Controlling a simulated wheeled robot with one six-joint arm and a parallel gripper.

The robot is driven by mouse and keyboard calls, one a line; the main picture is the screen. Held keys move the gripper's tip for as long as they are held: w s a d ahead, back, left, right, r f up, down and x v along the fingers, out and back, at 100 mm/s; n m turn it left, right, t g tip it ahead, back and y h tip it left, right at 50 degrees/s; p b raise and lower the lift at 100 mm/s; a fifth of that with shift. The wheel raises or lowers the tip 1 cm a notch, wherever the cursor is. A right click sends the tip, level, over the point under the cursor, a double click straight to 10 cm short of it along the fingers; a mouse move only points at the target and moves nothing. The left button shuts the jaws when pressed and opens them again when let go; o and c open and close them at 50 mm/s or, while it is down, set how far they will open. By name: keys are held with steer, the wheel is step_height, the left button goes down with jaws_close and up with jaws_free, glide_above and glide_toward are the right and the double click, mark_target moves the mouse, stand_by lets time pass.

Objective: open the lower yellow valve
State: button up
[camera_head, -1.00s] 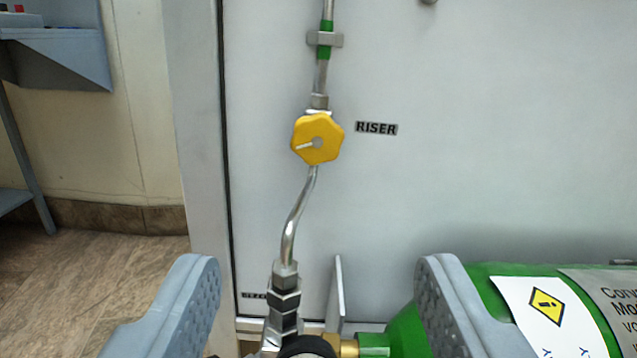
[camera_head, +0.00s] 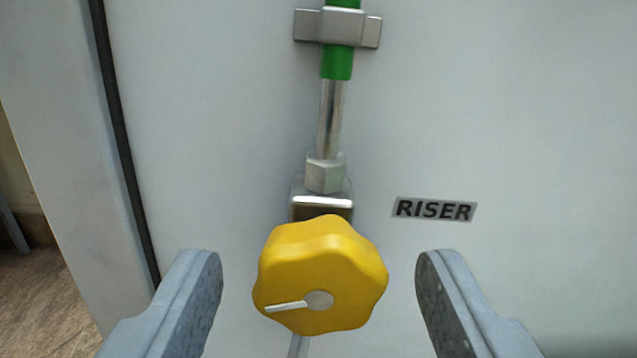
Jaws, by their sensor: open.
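The yellow valve (camera_head: 322,268) is a lobed knob with a silver hub and a white pointer line aimed left and slightly down. It sits low in the middle of the view on a vertical metal pipe, beside a RISER label (camera_head: 434,209). My gripper (camera_head: 318,280) is open, with one grey finger on each side of the knob. Gaps show between the knob and both fingers, so neither appears to touch it. Whether the fingertips reach as deep as the knob is hard to tell. The pipe below the knob is mostly hidden.
Above the knob are a metal hex fitting (camera_head: 324,173), a steel pipe with a green band (camera_head: 337,64) and a bracket (camera_head: 338,27) on the pale panel (camera_head: 520,110). A dark panel seam (camera_head: 122,140) runs down the left. The panel right of the label is clear.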

mark_target(320, 298)
steer(key=shift+w+a, duration=0.1)
steer(key=shift+w, duration=1.45)
steer(key=c, duration=1)
steer(key=shift+n, duration=0.8)
steer(key=o, duration=1)
steer(key=shift+s, duration=0.15)
steer(key=s+d, duration=0.1)
steer(key=s, duration=1.6)
steer(key=shift+d, duration=0.15)
steer(key=shift+s, duration=0.1)
